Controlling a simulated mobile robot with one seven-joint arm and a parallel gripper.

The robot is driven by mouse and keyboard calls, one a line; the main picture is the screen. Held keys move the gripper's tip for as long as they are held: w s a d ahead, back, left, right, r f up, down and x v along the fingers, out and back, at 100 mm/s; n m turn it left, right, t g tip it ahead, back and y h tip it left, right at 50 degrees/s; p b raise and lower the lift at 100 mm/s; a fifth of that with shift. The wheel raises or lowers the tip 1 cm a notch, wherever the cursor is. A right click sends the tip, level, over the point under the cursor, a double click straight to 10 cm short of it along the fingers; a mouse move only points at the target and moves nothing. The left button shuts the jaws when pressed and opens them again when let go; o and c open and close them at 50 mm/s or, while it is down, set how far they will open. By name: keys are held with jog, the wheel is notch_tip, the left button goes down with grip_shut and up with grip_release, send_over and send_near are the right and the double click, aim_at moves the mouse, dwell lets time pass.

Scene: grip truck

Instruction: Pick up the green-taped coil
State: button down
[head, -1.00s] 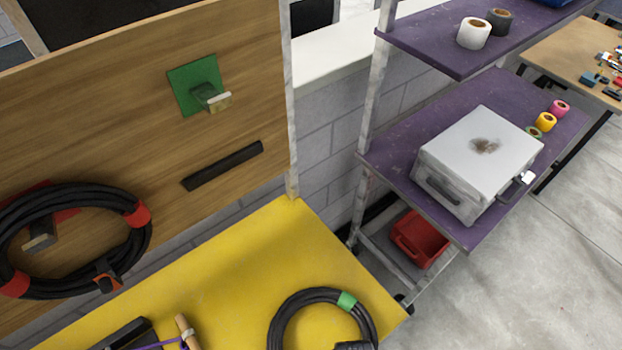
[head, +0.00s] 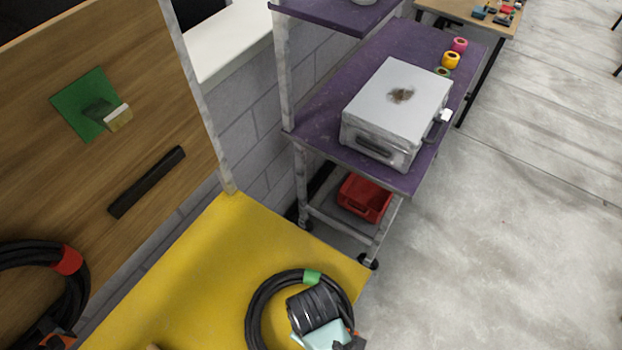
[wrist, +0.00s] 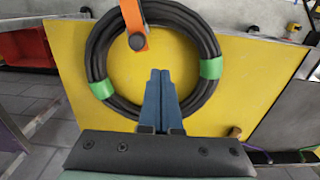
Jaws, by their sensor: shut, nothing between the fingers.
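The green-taped coil (head: 256,315) is a black cable ring lying on the yellow deck at the bottom of the head view. Green tape shows at its far side. In the wrist view the coil (wrist: 96,58) fills the upper middle, with green tape on its left and right and an orange strap or connector across its top. My gripper (wrist: 160,73) is shut and empty. Its blue fingers overlap the coil's near side, with the tips over the open middle; I cannot tell their height. In the head view my wrist hides part of the coil.
A red-taped coil (head: 75,292) hangs on the wooden board at left. A green plate with a peg (head: 88,105) and a black bar (head: 147,182) are above the deck. A purple-shelved cart (head: 315,118) carries a grey case (head: 395,108). A red bin (head: 364,199) sits below.

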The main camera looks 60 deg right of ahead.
jog(key=w+d+n+b, duration=0.4)
jog(key=n+b, duration=0.1)
jog(key=n, duration=0.9)
jog(key=f+p, duration=0.1)
jog(key=f, duration=0.7)
jog(key=shift+s+f, duration=0.15)
jog(key=shift+s, duration=0.05)
jog(key=d, duration=0.1)
jog(key=p, duration=0.1)
jog(key=d, duration=0.1)
jog(key=shift+s+d+f, duration=0.25)
jog(key=shift+s+d, duration=0.1)
jog(key=shift+s, duration=0.05)
jog(key=shift+s+d+f, duration=0.1)
jog(key=shift+s+d, duration=0.05)
jog(key=shift+d, duration=0.4)
jog(key=shift+s+d, duration=0.25)
jog(key=shift+d, duration=0.65)
